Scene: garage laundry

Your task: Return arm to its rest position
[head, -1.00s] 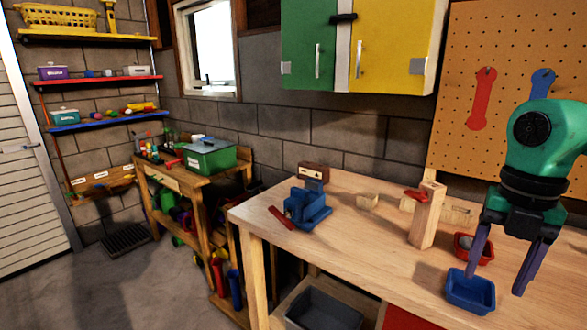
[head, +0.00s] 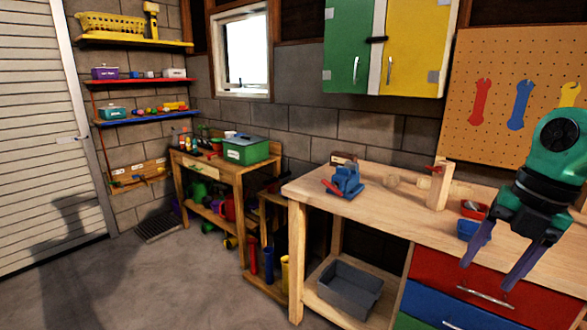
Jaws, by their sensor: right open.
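My right gripper (head: 490,270) is at the right side of the head view, on a green and black wrist (head: 556,150). Its two purple fingers point down and are spread apart with nothing between them. It hangs in front of the workbench (head: 390,205), over the red drawer front in the picture. The left finger overlaps part of a small blue bin (head: 467,229) on the bench; I cannot tell whether they touch. My left gripper is not in view.
A red bin (head: 474,209), a wooden post (head: 439,187) and a blue vise (head: 345,181) stand on the bench. A red drawer (head: 450,281) is below. A grey tub (head: 343,289) sits on the lower shelf. The floor at left is clear.

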